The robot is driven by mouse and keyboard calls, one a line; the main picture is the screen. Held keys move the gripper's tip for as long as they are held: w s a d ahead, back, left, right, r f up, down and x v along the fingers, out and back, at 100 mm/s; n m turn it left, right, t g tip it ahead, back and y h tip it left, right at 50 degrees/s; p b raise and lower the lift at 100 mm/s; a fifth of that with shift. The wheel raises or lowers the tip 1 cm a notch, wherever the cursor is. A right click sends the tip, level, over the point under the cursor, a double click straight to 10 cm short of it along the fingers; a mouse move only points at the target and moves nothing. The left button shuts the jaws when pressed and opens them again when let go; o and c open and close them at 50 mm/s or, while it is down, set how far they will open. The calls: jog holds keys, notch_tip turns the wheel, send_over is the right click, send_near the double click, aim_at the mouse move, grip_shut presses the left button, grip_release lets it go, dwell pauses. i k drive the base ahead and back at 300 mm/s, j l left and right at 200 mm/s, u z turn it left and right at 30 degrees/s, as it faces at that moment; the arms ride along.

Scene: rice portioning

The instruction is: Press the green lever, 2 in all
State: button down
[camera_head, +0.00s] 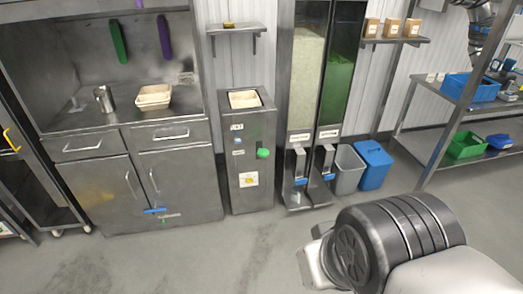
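A green knob (263,153), which looks like the green lever, sticks out from the front of a narrow steel machine (250,190) left of centre. Light, tray-like containers (243,99) sit in the opening on top of that machine. To its right stands a tall two-column dispenser with pale grain (305,80) on the left and green contents (337,90) on the right. Below the columns are grey spouts or levers with blue parts (301,181). My gripper is not in view; only thick links of my arm show at the lower right, apart from the machine.
A steel cabinet (95,190) at left holds a metal cup (104,98) and beige trays (154,97). A grey bin (348,170) and a blue bin (373,165) stand right of the dispenser. Shelving with blue (470,87) and green crates (465,146) is at right. The floor in front is clear.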

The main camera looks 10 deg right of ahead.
aim_at(262, 153)
jog(key=i+l, duration=0.2)
jog(key=i, duration=0.6)
jog(key=i+l, duration=0.15)
jog(key=i, duration=0.65)
jog(key=i+l, duration=0.2)
jog(key=i, duration=0.6)
jog(key=i+j, duration=0.15)
jog(key=j, duration=0.15)
jog(key=i+j, duration=0.15)
jog(key=j+z, duration=0.05)
jog(key=j, duration=0.05)
